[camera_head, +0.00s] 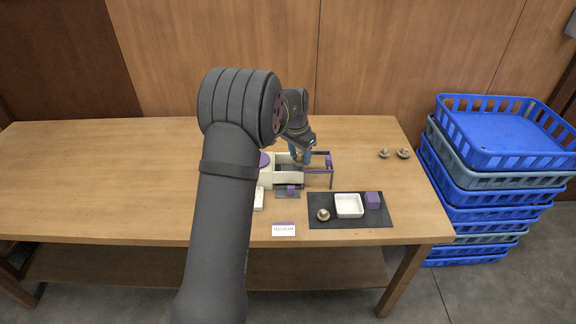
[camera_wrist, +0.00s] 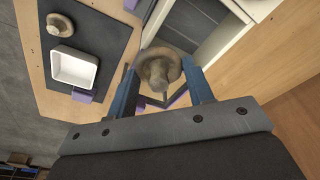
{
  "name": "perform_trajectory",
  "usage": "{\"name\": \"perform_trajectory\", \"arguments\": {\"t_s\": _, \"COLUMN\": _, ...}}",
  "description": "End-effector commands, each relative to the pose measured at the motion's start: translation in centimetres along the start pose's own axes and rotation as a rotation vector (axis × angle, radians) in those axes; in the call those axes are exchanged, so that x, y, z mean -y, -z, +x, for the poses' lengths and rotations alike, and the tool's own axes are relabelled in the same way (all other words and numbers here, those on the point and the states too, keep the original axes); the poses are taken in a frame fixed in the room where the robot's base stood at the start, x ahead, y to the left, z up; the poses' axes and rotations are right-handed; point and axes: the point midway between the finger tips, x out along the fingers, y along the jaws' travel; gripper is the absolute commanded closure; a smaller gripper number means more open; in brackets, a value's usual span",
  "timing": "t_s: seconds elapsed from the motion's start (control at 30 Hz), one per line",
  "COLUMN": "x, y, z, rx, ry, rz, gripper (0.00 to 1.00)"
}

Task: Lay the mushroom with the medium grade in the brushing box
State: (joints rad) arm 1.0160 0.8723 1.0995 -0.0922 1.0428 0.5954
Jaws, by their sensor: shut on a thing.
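My gripper (camera_wrist: 161,85) is shut on a brown mushroom (camera_wrist: 158,68), held stem toward the camera between the blue fingers. In the head view, my gripper (camera_head: 305,160) is at the cream-walled box (camera_head: 288,179) with purple parts, and the arm hides some of it. In the wrist view, the box's pale wall (camera_wrist: 228,38) and dark inside lie just beyond the mushroom; whether they touch I cannot tell. A white card (camera_head: 284,230), apparently reading MEDIUM, lies near the table's front edge.
A dark mat (camera_head: 330,219) holds another mushroom (camera_head: 323,215), a white tray (camera_head: 349,206) and a purple block (camera_head: 373,200). Two mushrooms (camera_head: 384,154) (camera_head: 403,154) lie at the back right. Blue crates (camera_head: 490,185) are stacked right of the table. The table's left side is clear.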

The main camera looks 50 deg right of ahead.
Motion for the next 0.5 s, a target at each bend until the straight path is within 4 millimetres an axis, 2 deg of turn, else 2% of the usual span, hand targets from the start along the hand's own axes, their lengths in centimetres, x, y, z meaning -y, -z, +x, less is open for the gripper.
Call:
{"name": "perform_trajectory", "arguments": {"t_s": 0.1, "x": 2.6, "y": -0.5, "z": 1.6, "rx": 0.001, "ry": 0.000, "rz": -0.003, "gripper": 0.64}}
{"name": "perform_trajectory", "arguments": {"t_s": 0.2, "x": 4.1, "y": -0.7, "z": 2.4, "rx": 0.000, "ry": 0.000, "rz": -0.002, "gripper": 0.64}}
{"name": "perform_trajectory", "arguments": {"t_s": 0.37, "x": 5.0, "y": -0.8, "z": 3.0, "rx": 0.000, "ry": 0.001, "rz": 0.001, "gripper": 0.64}}
{"name": "perform_trajectory", "arguments": {"t_s": 0.5, "x": 5.0, "y": -1.1, "z": 4.3, "rx": 0.001, "ry": 0.000, "rz": 0.001, "gripper": 0.64}}
